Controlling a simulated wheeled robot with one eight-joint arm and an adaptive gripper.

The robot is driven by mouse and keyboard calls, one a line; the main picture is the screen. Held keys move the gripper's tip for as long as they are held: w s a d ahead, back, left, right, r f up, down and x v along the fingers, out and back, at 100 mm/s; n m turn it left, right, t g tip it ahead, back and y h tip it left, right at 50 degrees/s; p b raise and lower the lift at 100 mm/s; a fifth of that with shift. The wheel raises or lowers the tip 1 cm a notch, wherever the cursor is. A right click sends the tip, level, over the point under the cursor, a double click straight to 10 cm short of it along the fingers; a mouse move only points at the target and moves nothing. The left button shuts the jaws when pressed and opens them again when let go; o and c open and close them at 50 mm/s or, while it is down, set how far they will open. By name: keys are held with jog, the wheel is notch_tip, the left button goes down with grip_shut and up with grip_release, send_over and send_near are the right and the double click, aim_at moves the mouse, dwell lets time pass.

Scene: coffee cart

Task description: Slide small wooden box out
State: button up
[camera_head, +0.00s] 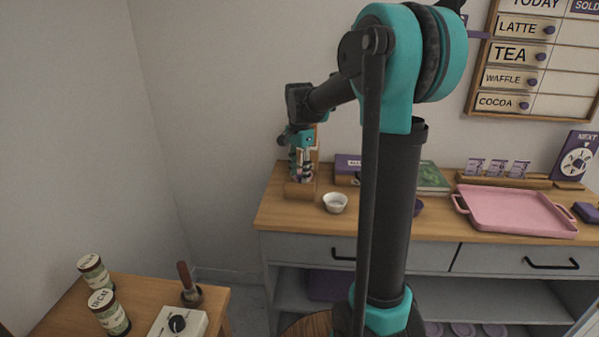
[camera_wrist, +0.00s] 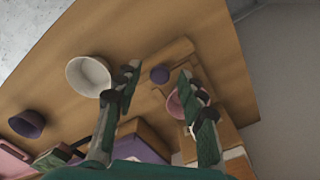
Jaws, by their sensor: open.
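The small wooden box (camera_head: 300,189) stands at the left end of the wooden counter, with small items in it. In the wrist view its pale wooden edge (camera_wrist: 178,55) shows beyond my fingers, with a purple round item and a pink round item beside or inside it. My gripper (camera_head: 303,172) points down over the box in the head view and hides part of it. In the wrist view my gripper (camera_wrist: 159,73) is open, its two fingers spread on either side of the purple item. I cannot tell whether a finger touches the box.
A white bowl (camera_head: 335,203) stands just right of the box; it shows left of my fingers in the wrist view (camera_wrist: 88,76). A purple box, a green book (camera_head: 433,178) and a pink tray (camera_head: 515,210) lie further right. The counter's front edge is close.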

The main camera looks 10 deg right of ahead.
grip_shut()
dwell(0.3)
jog(key=s+a, duration=0.3)
jog(key=s, duration=0.9)
jog(key=shift+a, duration=0.1)
grip_release()
jog(key=shift+s, duration=0.1)
